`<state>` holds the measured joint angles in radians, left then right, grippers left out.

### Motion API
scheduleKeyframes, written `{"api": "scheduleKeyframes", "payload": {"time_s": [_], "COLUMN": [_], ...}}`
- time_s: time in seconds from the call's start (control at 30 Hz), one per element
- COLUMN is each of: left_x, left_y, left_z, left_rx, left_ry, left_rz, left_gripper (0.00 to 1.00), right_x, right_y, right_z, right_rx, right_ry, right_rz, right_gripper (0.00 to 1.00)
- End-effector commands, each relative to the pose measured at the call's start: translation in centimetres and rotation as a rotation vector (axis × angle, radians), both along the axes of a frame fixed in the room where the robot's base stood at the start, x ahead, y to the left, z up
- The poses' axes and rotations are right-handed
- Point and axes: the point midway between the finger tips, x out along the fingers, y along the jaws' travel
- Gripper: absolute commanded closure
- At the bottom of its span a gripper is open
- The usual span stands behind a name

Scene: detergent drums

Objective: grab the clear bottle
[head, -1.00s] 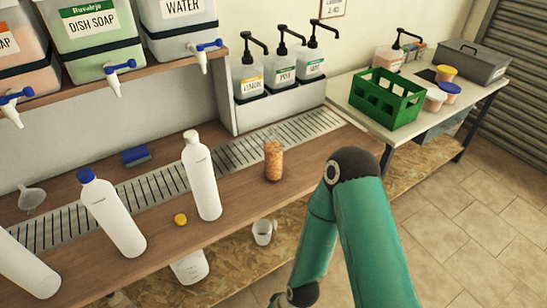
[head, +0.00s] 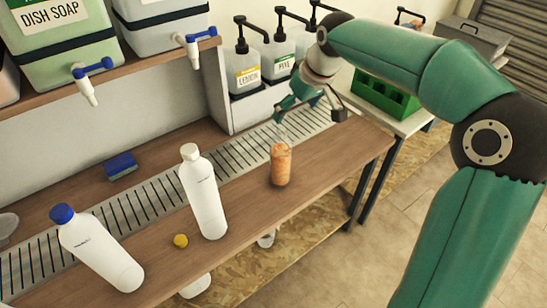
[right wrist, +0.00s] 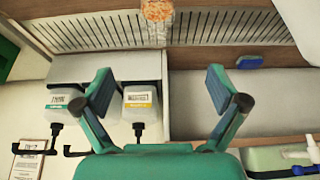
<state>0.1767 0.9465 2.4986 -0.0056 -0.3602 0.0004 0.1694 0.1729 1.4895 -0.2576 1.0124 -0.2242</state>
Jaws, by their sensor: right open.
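The clear bottle (head: 281,167) with orange contents stands upright on the wooden counter, just in front of the slatted drain. Its top is see-through and hard to make out. My right gripper (head: 311,108) is open and empty, above and behind the bottle, near the pump dispensers. In the right wrist view my right gripper (right wrist: 160,88) has its two fingers wide apart. The clear bottle (right wrist: 157,10) shows there at the top edge, beyond the fingertips and roughly centred between them, partly cut off. My left gripper is not in view.
A white bottle with a white cap (head: 205,195) stands left of the clear bottle; a blue-capped one (head: 98,250) is farther left. A yellow cap (head: 180,241) and blue sponge (head: 121,166) lie nearby. Pump dispensers (head: 247,72) stand behind. A green crate (head: 385,95) is right.

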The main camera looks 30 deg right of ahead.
Motion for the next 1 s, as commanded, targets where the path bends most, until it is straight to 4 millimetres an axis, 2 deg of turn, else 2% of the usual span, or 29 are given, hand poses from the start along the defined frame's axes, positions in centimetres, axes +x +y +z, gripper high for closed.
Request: {"api": "scheduleKeyframes", "payload": {"time_s": [0.43, 0.53, 0.77, 1.0], "left_x": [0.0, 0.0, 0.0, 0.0], "left_y": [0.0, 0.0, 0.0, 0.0], "left_z": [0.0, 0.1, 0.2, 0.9], "left_rx": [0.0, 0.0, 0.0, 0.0], "left_ry": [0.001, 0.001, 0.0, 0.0], "left_rz": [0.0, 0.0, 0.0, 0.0], "left_gripper": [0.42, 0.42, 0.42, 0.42], "right_x": [3.9, 4.6, 5.1, 6.2], "right_y": [0.8, 1.0, 0.9, 0.6], "right_z": [-8.1, -9.3, -10.5, -13.5], "right_rx": [0.001, 0.0, 0.001, 0.002], "right_ry": [0.006, 0.005, 0.004, 0.007], "right_rz": [0.014, 0.016, 0.015, 0.016], "right_gripper": [0.04, 0.04, 0.04, 0.04]}}
